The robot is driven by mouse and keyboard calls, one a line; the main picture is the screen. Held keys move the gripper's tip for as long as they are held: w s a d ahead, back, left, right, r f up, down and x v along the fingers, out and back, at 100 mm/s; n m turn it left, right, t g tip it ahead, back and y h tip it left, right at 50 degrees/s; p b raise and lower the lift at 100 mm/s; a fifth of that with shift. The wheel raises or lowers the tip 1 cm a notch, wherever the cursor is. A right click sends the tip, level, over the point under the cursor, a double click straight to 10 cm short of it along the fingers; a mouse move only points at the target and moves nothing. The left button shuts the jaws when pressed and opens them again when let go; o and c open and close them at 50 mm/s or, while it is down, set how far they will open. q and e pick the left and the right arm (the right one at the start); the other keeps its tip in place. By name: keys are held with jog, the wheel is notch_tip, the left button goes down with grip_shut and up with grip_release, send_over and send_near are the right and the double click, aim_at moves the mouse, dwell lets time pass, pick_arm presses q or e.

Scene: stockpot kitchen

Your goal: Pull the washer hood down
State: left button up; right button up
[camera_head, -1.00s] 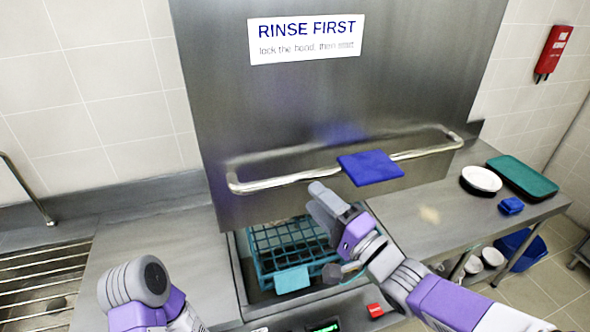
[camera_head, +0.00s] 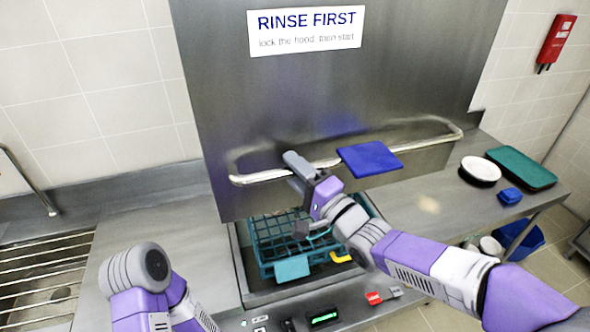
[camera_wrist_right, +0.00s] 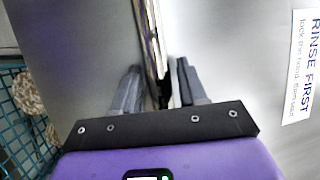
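The washer hood (camera_head: 225,100) is a large steel panel, raised above the opening, with a "RINSE FIRST" label (camera_head: 305,31). A long steel bar handle (camera_head: 262,176) runs across its lower part. My right gripper (camera_head: 300,166) is at the bar, left of a blue cloth (camera_head: 369,158) that hangs over it. In the right wrist view the handle (camera_wrist_right: 153,45) passes between the two fingers of the right gripper (camera_wrist_right: 157,85), with a narrow gap seeming to show beside it. My left arm shows at lower left, but its gripper is out of sight.
Below the hood, a teal dish rack (camera_head: 262,250) sits in the washer, with a yellow item (camera_head: 341,257) at its edge. The right counter holds a white bowl (camera_head: 481,169), a green tray (camera_head: 520,168) and a blue block (camera_head: 510,196). A red switch (camera_head: 374,298) is in front.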

grip_shut()
